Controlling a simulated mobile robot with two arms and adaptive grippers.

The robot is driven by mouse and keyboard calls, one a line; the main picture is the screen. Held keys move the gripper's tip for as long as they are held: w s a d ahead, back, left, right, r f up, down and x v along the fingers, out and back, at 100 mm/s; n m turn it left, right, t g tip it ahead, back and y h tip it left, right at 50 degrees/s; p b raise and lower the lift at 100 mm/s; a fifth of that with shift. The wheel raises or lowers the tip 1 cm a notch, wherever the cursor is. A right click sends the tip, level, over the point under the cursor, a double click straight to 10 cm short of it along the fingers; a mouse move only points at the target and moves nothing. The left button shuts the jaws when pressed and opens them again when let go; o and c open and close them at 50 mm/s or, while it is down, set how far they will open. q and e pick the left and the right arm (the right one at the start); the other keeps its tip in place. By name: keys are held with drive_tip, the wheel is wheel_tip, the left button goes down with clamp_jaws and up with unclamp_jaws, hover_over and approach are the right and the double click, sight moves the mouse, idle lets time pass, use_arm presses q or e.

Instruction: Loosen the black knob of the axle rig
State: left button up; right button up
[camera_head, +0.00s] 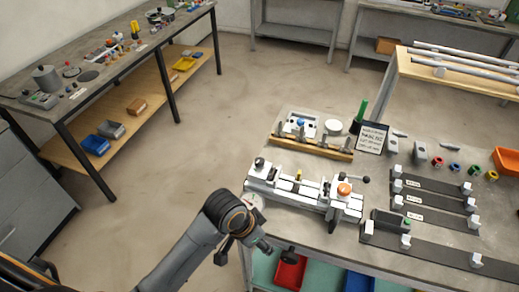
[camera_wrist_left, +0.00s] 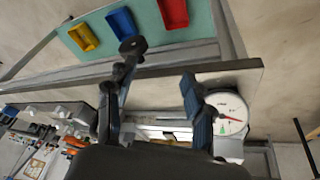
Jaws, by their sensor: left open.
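The axle rig (camera_head: 300,191) is a pale metal frame with clamps, lying along the near edge of the bench. A black knob (camera_head: 259,162) tops its left end block. An orange knob (camera_head: 344,188) and a black ball-ended lever (camera_head: 366,179) are at its right end. My left gripper (camera_head: 264,244) is in front of the bench's near edge, apart from the rig. In the left wrist view its dark fingers (camera_wrist_left: 153,88) are spread with nothing between them. A round dial gauge (camera_wrist_left: 227,113) shows beside one finger. My right gripper is out of view.
Several dark strips with pale blocks (camera_head: 434,184) cover the bench's right part. A wooden-edged fixture (camera_head: 310,148) and a sign (camera_head: 372,137) stand behind the rig. Bins, including a red one (camera_head: 290,271), sit below the bench. The floor to the left is clear.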

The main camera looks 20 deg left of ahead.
use_arm(q)
drive_tip(key=w+r+m, duration=0.1)
drive_tip(key=w+d+r+m, duration=0.1)
drive_tip(key=w, duration=0.1)
drive_tip(key=w+d+r+m, duration=0.1)
drive_tip(key=w, duration=0.1)
drive_tip(key=shift+w+r+g, duration=0.1)
drive_tip(key=shift+r+g, duration=0.3)
drive_tip(key=w+a+r+m+g+y, duration=0.1)
drive_tip(key=w+r+m, duration=0.1)
drive_tip(key=w+r, duration=0.4)
wheel_tip(320, 180, up, 11)
drive_tip(key=m+y, duration=0.1)
drive_tip(key=y, duration=0.1)
hover_over(260, 160)
drive_tip(key=shift+g, duration=0.4)
wheel_tip(260, 160, down, 13)
drive_tip(key=p, duration=0.4)
clamp_jaws()
